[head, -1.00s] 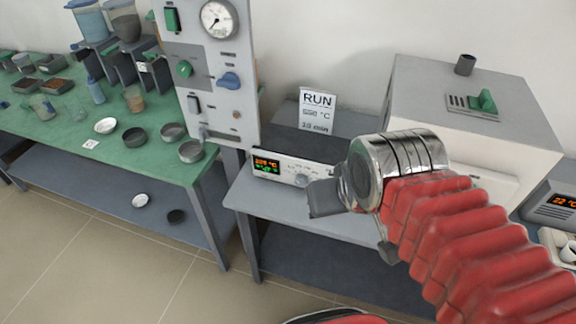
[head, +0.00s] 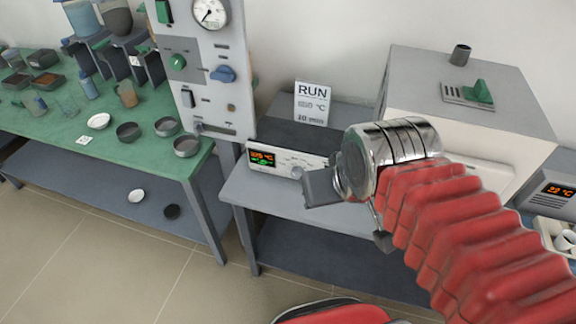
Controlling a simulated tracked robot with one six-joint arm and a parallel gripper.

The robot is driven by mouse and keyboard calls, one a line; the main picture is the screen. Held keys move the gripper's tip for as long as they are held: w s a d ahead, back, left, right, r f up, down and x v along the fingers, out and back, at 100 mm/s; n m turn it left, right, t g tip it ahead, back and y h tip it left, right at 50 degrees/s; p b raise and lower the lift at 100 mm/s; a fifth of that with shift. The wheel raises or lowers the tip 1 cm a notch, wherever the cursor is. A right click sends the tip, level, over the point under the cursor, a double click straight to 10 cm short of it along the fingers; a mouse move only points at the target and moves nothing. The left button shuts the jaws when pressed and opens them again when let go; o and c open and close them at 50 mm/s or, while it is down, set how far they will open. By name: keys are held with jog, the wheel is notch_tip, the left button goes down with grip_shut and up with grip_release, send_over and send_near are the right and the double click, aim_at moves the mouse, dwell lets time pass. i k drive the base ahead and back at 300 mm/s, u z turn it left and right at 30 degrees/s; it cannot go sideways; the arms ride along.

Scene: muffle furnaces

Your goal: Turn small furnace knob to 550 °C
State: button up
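The small furnace's control panel (head: 283,161) is a white strip with an orange and green lit display (head: 261,158) on the grey bench. Its digits are too small to read surely. A round grey knob (head: 297,172) sits on the panel, right of the display. My gripper (head: 318,190) is at the panel's right end, with one grey finger close to the knob; I cannot tell whether they touch. The wrist hides the other finger and the panel's right part. A white card (head: 312,103) behind reads RUN, with a °C line and a minutes line below.
A large white furnace (head: 450,120) with a green lever on top stands at the right. A tall grey panel (head: 212,70) with a gauge and knobs stands left. The green table (head: 60,125) holds dishes and jars. Bench surface (head: 260,195) before the panel is clear.

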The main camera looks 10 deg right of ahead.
aim_at(296, 172)
jog(key=u, duration=1.25)
jog(key=k, duration=0.4)
jog(key=u, duration=0.55)
